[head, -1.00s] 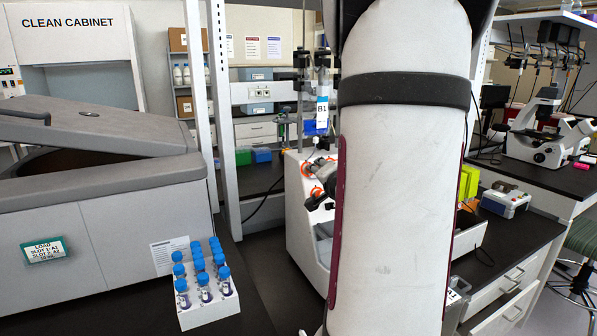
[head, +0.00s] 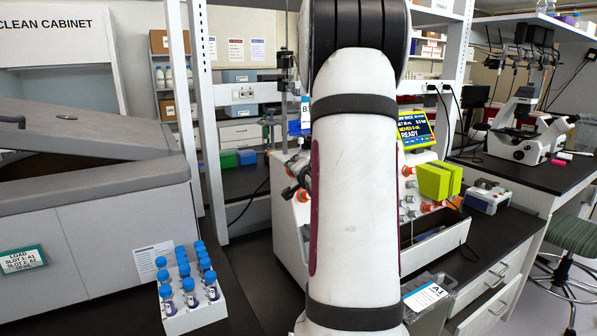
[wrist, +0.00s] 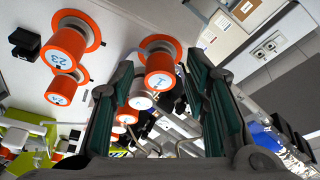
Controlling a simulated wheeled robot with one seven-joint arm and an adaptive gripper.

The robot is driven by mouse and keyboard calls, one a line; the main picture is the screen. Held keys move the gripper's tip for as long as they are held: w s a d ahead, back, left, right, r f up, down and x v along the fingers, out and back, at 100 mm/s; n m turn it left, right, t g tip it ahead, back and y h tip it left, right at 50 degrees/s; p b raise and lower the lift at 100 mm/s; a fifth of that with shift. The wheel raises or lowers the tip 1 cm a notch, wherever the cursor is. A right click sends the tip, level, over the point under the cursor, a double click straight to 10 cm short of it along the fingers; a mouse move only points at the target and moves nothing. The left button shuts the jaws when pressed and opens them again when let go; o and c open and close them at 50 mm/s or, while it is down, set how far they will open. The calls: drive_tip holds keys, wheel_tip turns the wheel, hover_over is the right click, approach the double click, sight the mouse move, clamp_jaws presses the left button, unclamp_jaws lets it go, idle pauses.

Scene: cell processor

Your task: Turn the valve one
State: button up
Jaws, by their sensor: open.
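Valve one is an orange knob (wrist: 160,82) with a blue and white label reading 1, set on an orange round base on a white panel. In the wrist view it sits between the fingers of my gripper (wrist: 160,66), which is open. The knob appears near the fingertips; I cannot tell whether either finger touches it. In the head view, my arm hides most of the processor front (head: 283,222), and only a dark part of the gripper shows at its left.
Other orange valves (wrist: 62,55), labelled 23 and 24, stand left in the wrist view. A screen reading READY (head: 415,130) and yellow-green blocks (head: 438,180) are right of my arm. A rack of blue-capped tubes (head: 197,318) stands on the left bench.

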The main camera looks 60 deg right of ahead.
clamp_jaws()
drive_tip(key=shift+f+n+t, duration=0.1)
drive_tip(key=shift+n+t, duration=0.5)
drive_tip(key=shift+n, duration=1.1)
unclamp_jaws()
drive_tip(key=shift+s, duration=0.1)
drive_tip(key=v, duration=1.2)
drive_tip(key=shift+d, duration=0.1)
